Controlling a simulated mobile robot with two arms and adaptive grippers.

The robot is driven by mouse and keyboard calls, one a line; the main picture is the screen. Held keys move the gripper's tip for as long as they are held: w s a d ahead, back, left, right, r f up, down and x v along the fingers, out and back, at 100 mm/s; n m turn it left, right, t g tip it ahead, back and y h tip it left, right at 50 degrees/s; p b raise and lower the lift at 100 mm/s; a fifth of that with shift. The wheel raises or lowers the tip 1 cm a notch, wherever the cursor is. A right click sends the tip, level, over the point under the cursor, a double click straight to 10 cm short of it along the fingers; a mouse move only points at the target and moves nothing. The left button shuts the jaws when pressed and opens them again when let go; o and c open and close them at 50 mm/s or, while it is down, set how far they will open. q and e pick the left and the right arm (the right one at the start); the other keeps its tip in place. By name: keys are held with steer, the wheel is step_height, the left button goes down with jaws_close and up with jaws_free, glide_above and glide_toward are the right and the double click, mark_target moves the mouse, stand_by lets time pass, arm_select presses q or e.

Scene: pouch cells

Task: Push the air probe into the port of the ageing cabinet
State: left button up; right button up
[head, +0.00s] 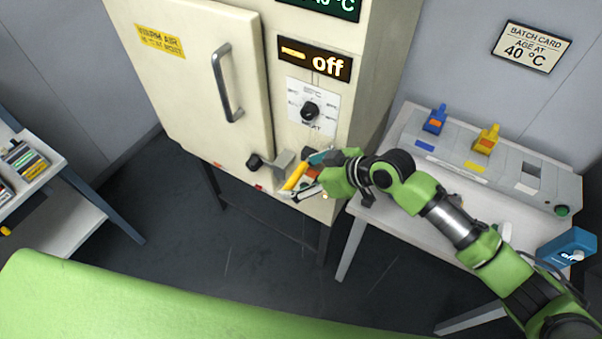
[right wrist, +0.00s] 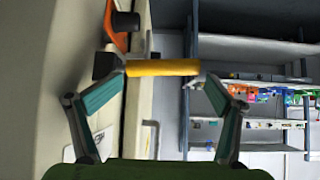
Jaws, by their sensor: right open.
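The cream ageing cabinet (head: 190,95) stands at the centre of the head view. A yellow rod, which looks like the air probe (head: 296,177), shows low on its front; it also shows in the right wrist view (right wrist: 162,67). My right gripper (head: 314,174) is open, its teal-padded fingers on either side of the rod; it also shows in the right wrist view (right wrist: 162,82). The rod's left end there meets a dark block (right wrist: 106,65) near the cabinet face. I cannot tell whether this block is the port, or how deep the probe sits. My left gripper is out of view.
A grey bracket (head: 283,160) and a black knob-like part (head: 254,161) stick out left of the rod. An "off" display (head: 314,60) and a dial (head: 310,110) are above. A bench (head: 400,218) with a grey console (head: 520,178) stands right; a shelf (head: 70,225) stands left.

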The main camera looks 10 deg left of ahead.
steer(key=v, duration=1.2)
